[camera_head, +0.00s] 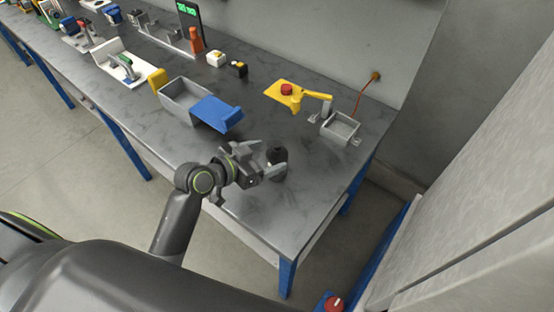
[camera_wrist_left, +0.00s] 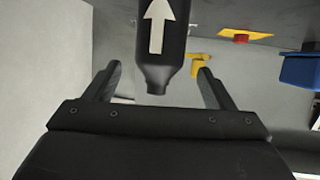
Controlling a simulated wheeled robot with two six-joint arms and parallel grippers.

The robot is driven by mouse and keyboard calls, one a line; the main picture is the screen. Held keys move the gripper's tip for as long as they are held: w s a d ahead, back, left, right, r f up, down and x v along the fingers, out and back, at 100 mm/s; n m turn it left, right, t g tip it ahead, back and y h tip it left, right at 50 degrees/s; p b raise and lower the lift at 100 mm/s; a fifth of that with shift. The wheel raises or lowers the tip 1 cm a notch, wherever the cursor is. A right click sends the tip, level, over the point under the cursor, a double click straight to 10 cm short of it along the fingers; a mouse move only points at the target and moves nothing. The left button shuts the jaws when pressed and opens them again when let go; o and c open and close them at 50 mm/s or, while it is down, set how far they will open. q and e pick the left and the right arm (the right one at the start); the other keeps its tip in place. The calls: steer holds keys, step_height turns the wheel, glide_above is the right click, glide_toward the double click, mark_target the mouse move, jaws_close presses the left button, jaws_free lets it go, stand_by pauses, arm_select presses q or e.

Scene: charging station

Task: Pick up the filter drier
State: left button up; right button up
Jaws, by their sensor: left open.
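The filter drier (camera_head: 277,155) is a black cylinder near the front right of the grey table, partly hidden by my left gripper in the head view. In the left wrist view the filter drier (camera_wrist_left: 160,48) bears a white arrow and tapers to a narrow neck. My left gripper (camera_head: 266,164) is open beside it. In the left wrist view my left gripper (camera_wrist_left: 158,80) has its two fingers spread, with the neck between them in the picture and gaps on both sides. I cannot tell how deep it sits between the fingers. My right gripper is not in view.
A grey bin with a blue flap (camera_head: 215,112) stands left of the drier. A yellow plate with a red button (camera_head: 287,91) and a small grey open box (camera_head: 340,127) are behind it. The table front around the drier is clear. A wall panel rises at the right.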

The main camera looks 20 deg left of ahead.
mark_target(282, 153)
arm_select(q)
steer(key=shift+f+p+x, duration=0.25)
steer(key=shift+p+x, duration=0.1)
steer(key=shift+x, duration=1.3)
steer(key=shift+f+p+x, duration=0.2)
steer(key=shift+p+x, duration=0.1)
steer(key=shift+x, duration=1.4)
steer(key=shift+s+a, duration=0.1)
steer(key=shift+s, duration=0.15)
steer(key=c, duration=1.2)
